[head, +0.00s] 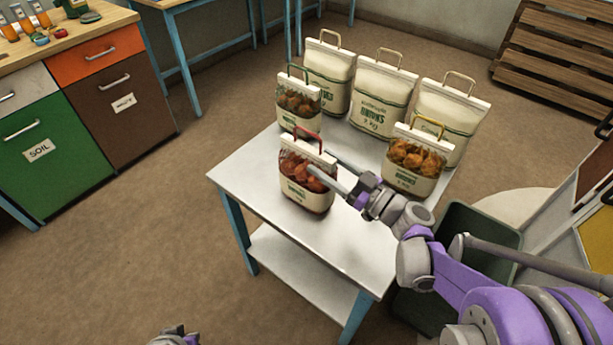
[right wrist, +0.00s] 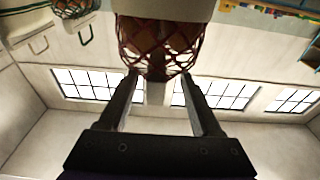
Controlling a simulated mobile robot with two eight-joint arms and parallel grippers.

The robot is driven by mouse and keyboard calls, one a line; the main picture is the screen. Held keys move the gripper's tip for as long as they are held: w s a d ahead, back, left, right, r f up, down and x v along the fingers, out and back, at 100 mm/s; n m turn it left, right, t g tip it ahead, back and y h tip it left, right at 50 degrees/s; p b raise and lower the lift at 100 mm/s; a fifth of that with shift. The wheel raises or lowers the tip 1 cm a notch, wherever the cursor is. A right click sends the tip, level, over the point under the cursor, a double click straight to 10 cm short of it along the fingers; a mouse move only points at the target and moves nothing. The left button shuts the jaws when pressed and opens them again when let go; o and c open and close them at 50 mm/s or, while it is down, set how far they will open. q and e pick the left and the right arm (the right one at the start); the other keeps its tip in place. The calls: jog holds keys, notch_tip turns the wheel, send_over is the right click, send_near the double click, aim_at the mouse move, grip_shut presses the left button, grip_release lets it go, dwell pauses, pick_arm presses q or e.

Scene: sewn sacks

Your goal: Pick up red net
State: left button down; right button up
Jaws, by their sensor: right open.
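The red net (head: 306,178) is a sack with a red handle, a white top band, dark red net sides and a pale label. It stands upright at the front of the white table. My right gripper (head: 322,162) is open, with its fingers reaching the right side of the sack near the upper net. In the right wrist view the red net (right wrist: 158,45) shows just beyond and between the fingertips (right wrist: 161,76); I cannot tell whether they touch it. A bit of my left gripper (head: 176,337) shows at the bottom edge, its jaws unclear.
A green-handled sack (head: 299,104) stands behind the red one. A yellow-handled sack (head: 413,160) stands to the right. Large white sacks (head: 378,97) line the back. A dark bin (head: 482,225) is beside the table (head: 250,172). The table's front left is clear.

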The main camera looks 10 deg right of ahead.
aim_at(297, 143)
jog(key=x, duration=0.6)
jog(key=shift+w+d+f+b, duration=0.1)
jog(key=shift+w+d+b, duration=0.1)
jog(key=shift+b, duration=0.1)
jog(key=shift+s, duration=0.1)
grip_shut()
dwell(1.0)
